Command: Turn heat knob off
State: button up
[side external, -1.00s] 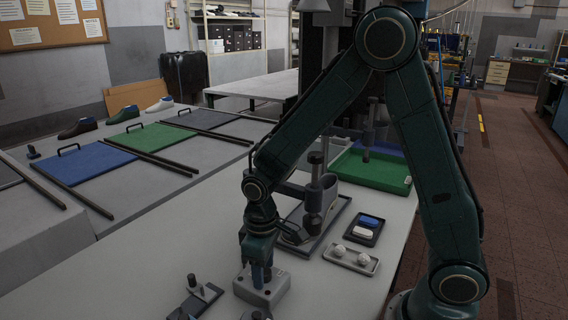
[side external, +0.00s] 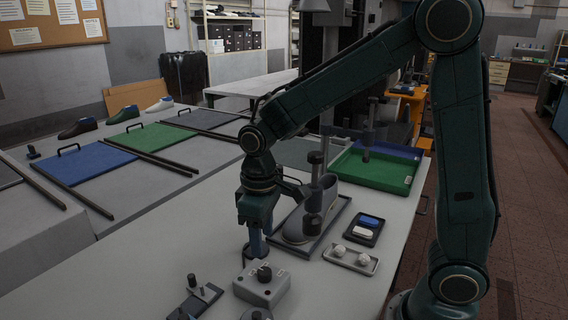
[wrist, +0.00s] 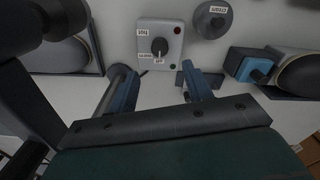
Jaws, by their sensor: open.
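The heat knob (side external: 264,272) is a dark round knob on top of a light grey control box (side external: 281,290) near the front of the bench. In the wrist view the knob (wrist: 159,45) stands on the box (wrist: 168,33) among small white labels. Its pale mark appears to point at the lower label, which seems to read OFF. My gripper (side external: 258,252) is above and behind the box, pointing down, apart from the knob. In the wrist view my gripper (wrist: 157,76) has its two blue fingers spread with nothing between them.
A dark bracket (side external: 196,298) stands left of the box. Behind the box, a shoe last stand (side external: 314,220) sits in a dark tray. A small tray with two white balls (side external: 350,258) and a tray with blue and white blocks (side external: 365,230) lie right.

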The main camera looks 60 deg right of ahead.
jog(key=shift+r, duration=2.35)
jog(key=shift+r, duration=0.1)
jog(key=s+d+r+m+t, duration=0.1)
jog(key=s+d+r+t, duration=0.1)
jog(key=s+r+t, duration=0.45)
jog(key=s+d+m, duration=0.2)
jog(key=s+d, duration=0.1)
jog(key=s, duration=0.7)
jog(key=shift+g, duration=0.45)
jog(key=shift+f, duration=0.1)
